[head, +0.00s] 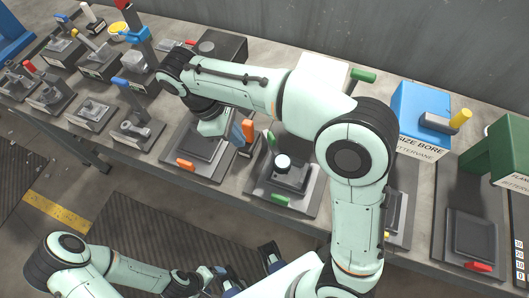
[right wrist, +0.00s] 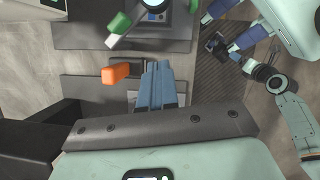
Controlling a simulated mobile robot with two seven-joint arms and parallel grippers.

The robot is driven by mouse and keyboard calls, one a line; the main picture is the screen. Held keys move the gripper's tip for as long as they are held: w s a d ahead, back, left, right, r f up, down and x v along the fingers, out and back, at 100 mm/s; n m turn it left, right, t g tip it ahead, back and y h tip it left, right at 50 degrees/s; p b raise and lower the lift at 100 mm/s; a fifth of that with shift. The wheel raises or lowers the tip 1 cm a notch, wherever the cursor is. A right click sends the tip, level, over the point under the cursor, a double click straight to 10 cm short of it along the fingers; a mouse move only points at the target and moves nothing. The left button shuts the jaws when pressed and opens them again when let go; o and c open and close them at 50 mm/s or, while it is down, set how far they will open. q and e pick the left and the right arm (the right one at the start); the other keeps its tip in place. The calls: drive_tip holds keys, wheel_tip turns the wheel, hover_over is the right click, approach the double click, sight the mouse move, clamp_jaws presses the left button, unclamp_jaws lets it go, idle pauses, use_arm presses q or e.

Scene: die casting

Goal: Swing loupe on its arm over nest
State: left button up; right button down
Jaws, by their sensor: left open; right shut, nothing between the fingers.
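A round white-faced disc with a dark rim (head: 283,161), which looks like the loupe, sits above the dark square nest block (head: 291,179). It also shows at the top edge of the right wrist view (right wrist: 154,4), partly cut off. I cannot make out its arm clearly. A green handle (head: 270,139) stands behind it and another green handle (head: 280,200) is in front. My right gripper (right wrist: 155,72) is shut and empty, left of this fixture in the head view and beside an orange handle (right wrist: 116,73). My left gripper (head: 255,268) is open, low in front of the bench.
A flat plate fixture with an orange handle (head: 185,163) lies left of the nest. A blue bore gauge stand (head: 420,108) and a green stand (head: 505,150) are at the right. Several small fixtures fill the left of the bench. My right arm crosses above the bench.

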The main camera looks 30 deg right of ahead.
sight(277, 156)
drive_tip(key=s+d+f+b, duration=0.1)
drive_tip(key=s+d+f, duration=0.3)
drive_tip(key=d+f, duration=0.1)
drive_tip(key=shift+f+b, duration=0.3)
drive_tip(key=shift+f, duration=0.1)
drive_tip(key=shift+s+d+r+n+t+p, duration=0.15)
drive_tip(key=shift+s+d+n+p, duration=0.1)
drive_tip(key=shift+d+n+p, duration=0.25)
drive_tip(key=shift+s+d+n+t+p, duration=0.2)
drive_tip(key=shift+d+n+p, duration=0.2)
drive_tip(key=shift+n, duration=0.2)
drive_tip(key=shift+d+n, duration=0.2)
drive_tip(key=shift+n, duration=0.1)
drive_tip(key=shift+h, duration=0.3)
